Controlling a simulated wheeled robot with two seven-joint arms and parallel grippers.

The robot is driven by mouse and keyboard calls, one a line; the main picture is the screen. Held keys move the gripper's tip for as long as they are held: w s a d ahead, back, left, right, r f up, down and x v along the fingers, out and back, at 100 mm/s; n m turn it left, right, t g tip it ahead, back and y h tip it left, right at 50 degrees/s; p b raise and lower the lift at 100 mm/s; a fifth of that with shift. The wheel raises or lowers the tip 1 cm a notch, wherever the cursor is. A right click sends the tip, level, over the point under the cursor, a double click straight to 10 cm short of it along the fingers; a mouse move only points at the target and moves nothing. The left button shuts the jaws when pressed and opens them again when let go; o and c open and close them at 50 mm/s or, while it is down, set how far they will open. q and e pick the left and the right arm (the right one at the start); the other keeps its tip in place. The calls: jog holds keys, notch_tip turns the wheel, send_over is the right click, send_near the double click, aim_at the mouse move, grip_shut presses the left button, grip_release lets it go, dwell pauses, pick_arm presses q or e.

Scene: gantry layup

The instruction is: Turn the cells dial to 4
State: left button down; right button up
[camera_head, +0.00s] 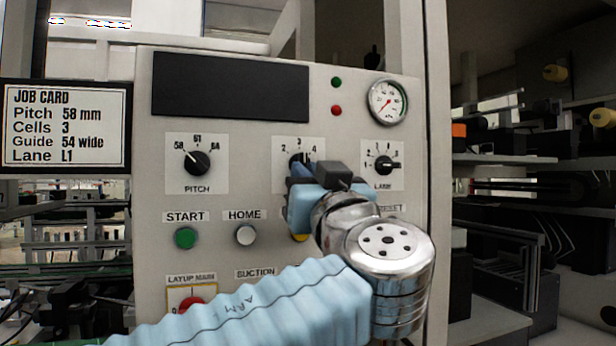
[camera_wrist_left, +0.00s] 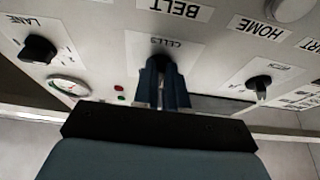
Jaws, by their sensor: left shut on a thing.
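The cells dial (camera_head: 297,158) is a black knob on the panel, with the marks 2, 3 and 4 around its top. My left gripper (camera_head: 301,170) covers most of it in the head view. In the left wrist view, the cells dial (camera_wrist_left: 159,62) is between the two fingers of my left gripper (camera_wrist_left: 162,80), which are shut on it. The dial's pointer is hidden by the fingers, so I cannot tell its setting. The job card (camera_head: 65,127) on the left reads Cells 3. My right gripper is not in view.
The pitch dial (camera_head: 196,163) is left of the cells dial and the lane dial (camera_head: 383,165) is right of it. A green start button (camera_head: 185,238) and a grey home button (camera_head: 245,235) sit below. A pressure gauge (camera_head: 388,102) is at the upper right.

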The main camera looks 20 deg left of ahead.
pick_arm(q)
jog(key=shift+s+a+r+m+t+h+b, duration=0.1)
jog(key=shift+a+m+t+h+b, duration=0.15)
jog(key=shift+m+h, duration=1.3)
jog(key=shift+s+a+r+m+t+h+b, duration=0.1)
jog(key=shift+s+m+t+h+b, duration=0.25)
jog(key=shift+m, duration=2.3)
jog(key=shift+w+a+r+m+t+h+b, duration=0.1)
jog(key=shift+a+m+t+h, duration=0.1)
jog(key=shift+m+h, duration=1.4)
jog(key=shift+m+y, duration=0.3)
jog(key=shift+m, duration=0.4)
jog(key=c, duration=1.2)
grip_release()
